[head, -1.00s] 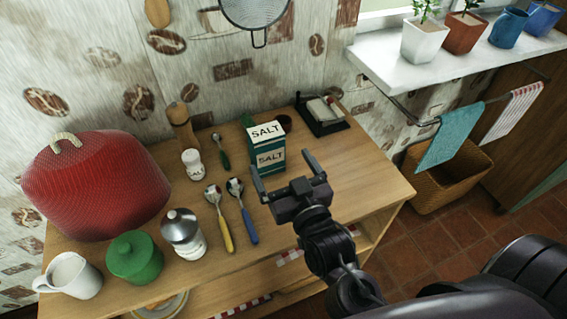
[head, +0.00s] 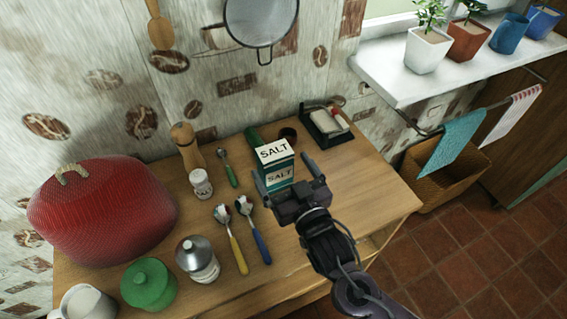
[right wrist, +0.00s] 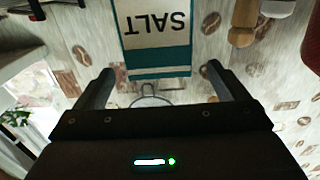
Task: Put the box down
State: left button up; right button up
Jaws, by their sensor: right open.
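The box is a teal and white salt box (head: 275,166) standing upright on the wooden table (head: 345,190), toward the back. In the right wrist view the salt box (right wrist: 155,38) shows upside down, beyond the fingertips. My right gripper (head: 284,172) is open, its two fingers pointing at the box from the front. My left gripper is not in view.
Left of the box are spoons (head: 240,228), a small white shaker (head: 201,184), a wooden mill (head: 186,147) and a silver-lidded jar (head: 197,260). A black tray (head: 327,124) stands behind right. The table's right part is clear.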

aim_at(270, 144)
jog(key=x, duration=0.4)
jog(key=p+x, duration=0.1)
jog(key=x, duration=0.2)
jog(key=shift+r, duration=0.25)
jog(key=c, duration=1.8)
jog(key=shift+r, duration=0.15)
